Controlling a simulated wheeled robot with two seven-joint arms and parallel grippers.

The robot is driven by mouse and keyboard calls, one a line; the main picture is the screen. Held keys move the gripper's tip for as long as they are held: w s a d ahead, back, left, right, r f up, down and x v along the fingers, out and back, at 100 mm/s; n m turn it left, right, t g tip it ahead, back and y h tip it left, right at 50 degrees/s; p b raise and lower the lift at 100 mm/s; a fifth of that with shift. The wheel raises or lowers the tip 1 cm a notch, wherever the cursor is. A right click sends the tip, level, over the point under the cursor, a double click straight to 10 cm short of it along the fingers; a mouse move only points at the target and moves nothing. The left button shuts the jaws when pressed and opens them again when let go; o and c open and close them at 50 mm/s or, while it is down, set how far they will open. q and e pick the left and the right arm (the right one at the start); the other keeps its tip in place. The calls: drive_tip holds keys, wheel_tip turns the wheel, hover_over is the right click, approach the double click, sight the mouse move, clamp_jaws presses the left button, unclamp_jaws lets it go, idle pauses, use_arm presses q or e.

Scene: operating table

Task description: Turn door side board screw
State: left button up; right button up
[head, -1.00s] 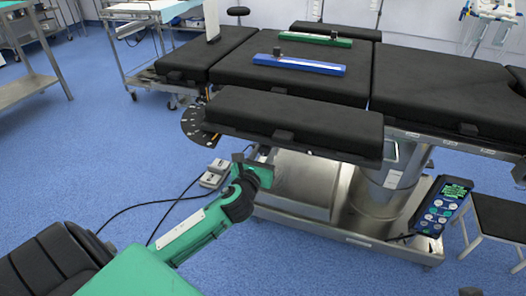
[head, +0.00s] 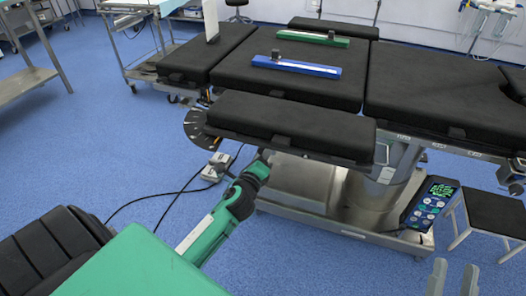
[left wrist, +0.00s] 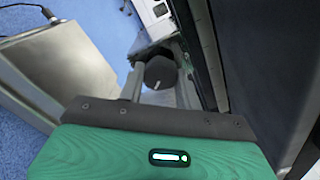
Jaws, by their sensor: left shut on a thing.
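The near side board (head: 290,122) is a black pad along the table's front edge. My left gripper (head: 266,154) reaches up under this board near its middle. In the left wrist view its two grey fingers (left wrist: 160,88) are on either side of a black round screw knob (left wrist: 160,70) with a small white mark, and they are shut on it. The knob is hidden in the head view. My right gripper (head: 453,276) shows only its two grey fingertips at the bottom right, spread apart and empty.
The operating table (head: 440,95) carries a blue bar (head: 300,67) and a green bar (head: 312,38). A foot pedal (head: 217,165) with cables lies on the blue floor. The metal base stands below.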

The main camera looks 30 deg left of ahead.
drive_tip(key=s+a+f+g+p, duration=0.2)
drive_tip(key=f+g, duration=0.3)
drive_tip(key=f, duration=0.3)
drive_tip(key=s+a+f+g+p, duration=0.25)
drive_tip(key=f+g, duration=0.25)
drive_tip(key=f, duration=0.3)
drive_tip(key=s+d+g+h+p, duration=0.3)
drive_tip(key=d+g, duration=0.2)
drive_tip(key=d, duration=0.1)
drive_tip(key=s+d+g+h+p, duration=0.3)
drive_tip(key=d+g+h+p, duration=0.15)
drive_tip(key=d, duration=0.25)
use_arm(q)
drive_tip(key=shift+s+a+r+n+p, duration=0.15)
drive_tip(key=shift+n+p, duration=0.95)
drive_tip(key=shift+n, duration=5.85)
drive_tip(key=shift+w+a+r+n+p, duration=0.1)
drive_tip(key=shift+n+p, duration=1)
drive_tip(key=shift+n, duration=5.85)
use_arm(e)
wheel_tip(320, 180, down, 12)
drive_tip(key=w+g, duration=0.1)
drive_tip(key=g, duration=0.1)
drive_tip(key=shift+w+a+f+y, duration=0.15)
drive_tip(key=shift+a+y, duration=0.2)
drive_tip(key=shift+a, duration=0.05)
drive_tip(key=shift+g, duration=0.25)
use_arm(q)
drive_tip(key=o, duration=1)
